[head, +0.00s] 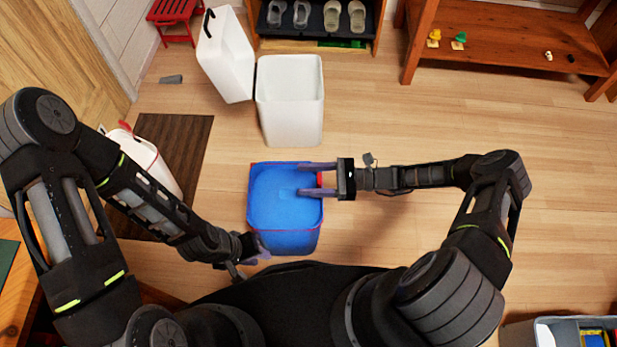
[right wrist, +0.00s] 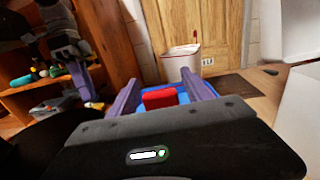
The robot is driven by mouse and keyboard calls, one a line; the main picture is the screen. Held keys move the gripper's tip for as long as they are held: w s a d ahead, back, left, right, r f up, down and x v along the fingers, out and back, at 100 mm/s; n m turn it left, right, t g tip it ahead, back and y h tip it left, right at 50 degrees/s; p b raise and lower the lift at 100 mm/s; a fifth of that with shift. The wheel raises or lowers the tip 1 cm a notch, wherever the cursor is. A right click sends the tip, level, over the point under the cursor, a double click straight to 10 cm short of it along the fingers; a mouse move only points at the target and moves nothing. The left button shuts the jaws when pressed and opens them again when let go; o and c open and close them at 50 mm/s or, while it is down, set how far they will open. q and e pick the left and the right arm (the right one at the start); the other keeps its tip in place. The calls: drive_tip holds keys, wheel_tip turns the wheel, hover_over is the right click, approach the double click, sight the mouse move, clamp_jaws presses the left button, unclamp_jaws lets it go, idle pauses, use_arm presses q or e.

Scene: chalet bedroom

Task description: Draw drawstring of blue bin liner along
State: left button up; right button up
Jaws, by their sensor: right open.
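The blue bin liner (head: 287,240) is an open bag form on the floor in front of me, with a thin red line around its rim. A red drawstring tab (head: 320,180) shows at its right rim, and in the right wrist view the red tab (right wrist: 160,98) stands between my fingers. My right gripper (head: 305,180) is open, its two fingers reaching over the liner's right rim on either side of the tab. My left gripper (head: 250,264) is low at the liner's near left corner; its fingertips are partly hidden and its opening is unclear.
A white bin (head: 290,100) stands open behind the liner, with a white lid-like piece (head: 226,60) beside it. Another white bin with a red rim (head: 150,155) stands left near a dark mat (head: 185,160). A shoe rack (head: 320,45) is behind.

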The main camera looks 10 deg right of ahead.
clamp_jaws()
idle(0.6)
idle(0.8)
